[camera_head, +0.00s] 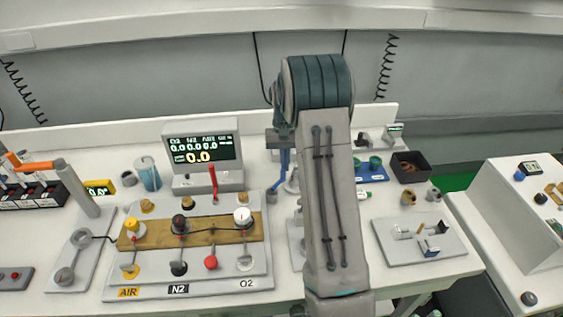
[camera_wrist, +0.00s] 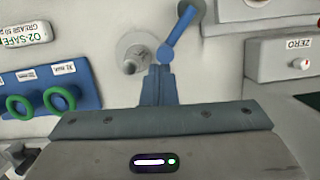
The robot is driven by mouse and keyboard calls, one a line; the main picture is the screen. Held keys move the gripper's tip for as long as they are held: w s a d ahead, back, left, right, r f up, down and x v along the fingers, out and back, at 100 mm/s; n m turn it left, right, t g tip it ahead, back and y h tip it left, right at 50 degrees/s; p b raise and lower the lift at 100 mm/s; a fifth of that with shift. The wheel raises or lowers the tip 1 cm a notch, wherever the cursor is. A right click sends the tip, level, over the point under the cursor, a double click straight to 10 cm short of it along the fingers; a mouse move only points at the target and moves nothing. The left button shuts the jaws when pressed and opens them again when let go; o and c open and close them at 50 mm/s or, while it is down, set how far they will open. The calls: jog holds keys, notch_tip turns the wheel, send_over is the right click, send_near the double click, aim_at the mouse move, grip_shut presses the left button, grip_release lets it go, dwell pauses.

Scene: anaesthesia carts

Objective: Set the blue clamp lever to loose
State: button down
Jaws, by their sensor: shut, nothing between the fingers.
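The blue clamp lever (camera_wrist: 180,33) shows at the top centre of the wrist view. It slants from a grey round fitting (camera_wrist: 191,10) down to a rounded blue end near my fingertips. My gripper (camera_wrist: 160,70) is shut, with its fingers together and nothing between them. The fingertips are right by the lever's rounded end; I cannot tell whether they touch it. In the head view, a blue piece shows below my wrist, left of my arm, where lever and fingers are hard to tell apart. My arm hides part of the area around the clamp.
A grey metal fitting (camera_wrist: 132,53) stands close beside the fingertips. A blue holder with green rings (camera_wrist: 50,88) is at the left of the wrist view, and a box marked ZERO (camera_wrist: 280,60) is at the right. The display (camera_head: 201,148) and gas panel (camera_head: 190,285) lie left of my arm.

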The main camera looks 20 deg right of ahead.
jog(key=shift+a, duration=0.25)
jog(key=shift+w+a+f, duration=0.15)
jog(key=shift+a, duration=0.55)
jog(key=p+v, duration=0.7)
jog(key=v, duration=0.3)
jog(key=shift+w+d+p, duration=0.15)
jog(key=shift+w+p, duration=0.15)
jog(key=shift+w, duration=0.1)
